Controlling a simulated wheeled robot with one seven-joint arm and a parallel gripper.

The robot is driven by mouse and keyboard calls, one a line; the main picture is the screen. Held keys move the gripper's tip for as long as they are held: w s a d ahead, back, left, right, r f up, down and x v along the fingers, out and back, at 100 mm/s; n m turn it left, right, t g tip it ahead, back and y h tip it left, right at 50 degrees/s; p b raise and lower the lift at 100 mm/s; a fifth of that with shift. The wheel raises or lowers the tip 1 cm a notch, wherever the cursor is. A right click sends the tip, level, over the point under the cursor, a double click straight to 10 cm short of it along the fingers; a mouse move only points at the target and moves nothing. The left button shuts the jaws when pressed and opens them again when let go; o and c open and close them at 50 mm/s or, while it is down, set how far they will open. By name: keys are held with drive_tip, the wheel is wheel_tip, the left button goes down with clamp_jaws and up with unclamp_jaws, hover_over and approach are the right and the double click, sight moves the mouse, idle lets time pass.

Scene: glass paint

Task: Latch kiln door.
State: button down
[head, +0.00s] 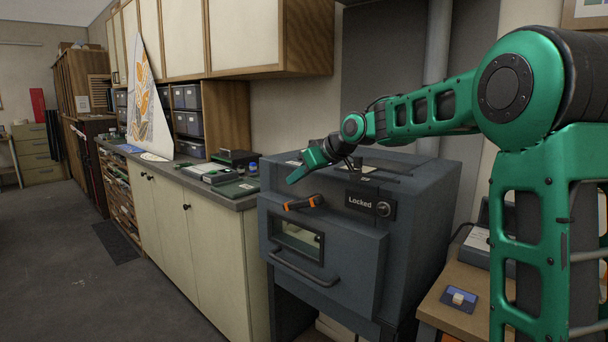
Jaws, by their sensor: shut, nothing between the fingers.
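The kiln (424,215) is a dark blue-grey box at the centre right. Its front door (340,262) has a small window and a grey bar handle (304,270), and it looks closed against the body. An orange and black latch handle (304,202) sits at the door's top edge. A panel reading "Locked" (361,200) with a round knob is to its right. My gripper (294,181) is shut and empty, just above the latch handle, pointing down and left. I cannot tell whether it touches the latch.
A counter (225,200) with trays and small boxes runs along the left of the kiln. Wall cabinets (262,36) hang above.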

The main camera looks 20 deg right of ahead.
sight(302, 204)
drive_tip(key=shift+x, duration=1)
drive_tip(key=shift+s+d+f, duration=0.15)
drive_tip(key=shift+s+f, duration=0.05)
drive_tip(key=shift+f, duration=0.3)
drive_tip(key=shift+s+d+f, duration=0.1)
drive_tip(key=shift+s+f, duration=0.15)
drive_tip(key=shift+f, duration=0.3)
drive_tip(key=shift+s+d+f, duration=0.15)
drive_tip(key=shift+s+f, duration=0.1)
drive_tip(key=shift+f, duration=0.55)
